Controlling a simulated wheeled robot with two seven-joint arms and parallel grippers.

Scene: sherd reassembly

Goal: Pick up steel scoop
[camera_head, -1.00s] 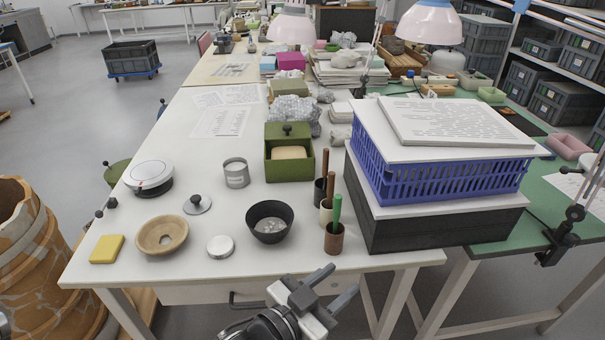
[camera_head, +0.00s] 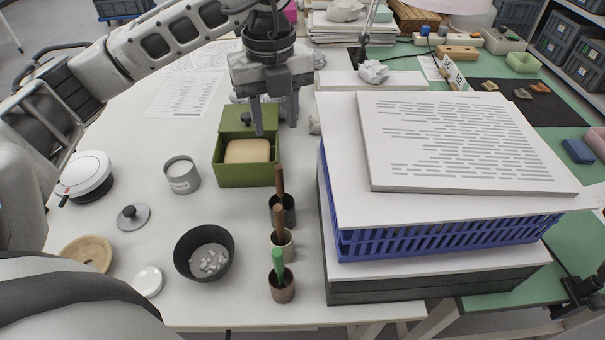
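No steel scoop can be made out for certain. Three upright tools stand in small cups at the table's front: a brown-handled one (camera_head: 279,181) in a dark cup (camera_head: 283,212), another brown-handled one (camera_head: 279,224) in a cream cup (camera_head: 282,246), and a green-handled one (camera_head: 277,262) in a brown cup (camera_head: 281,287). Their lower ends are hidden in the cups, so I cannot tell whether one is the scoop. My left gripper (camera_head: 275,128) points down over the green box (camera_head: 247,174), behind the cups, with its fingers apart and nothing between them. My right gripper is not in view.
A black bowl (camera_head: 187,255) of pale fragments, a grey tin (camera_head: 181,175), a small lid (camera_head: 133,216) and a white disc (camera_head: 148,282) lie left of the cups. A blue crate (camera_head: 440,238) under white boards stands close on their right.

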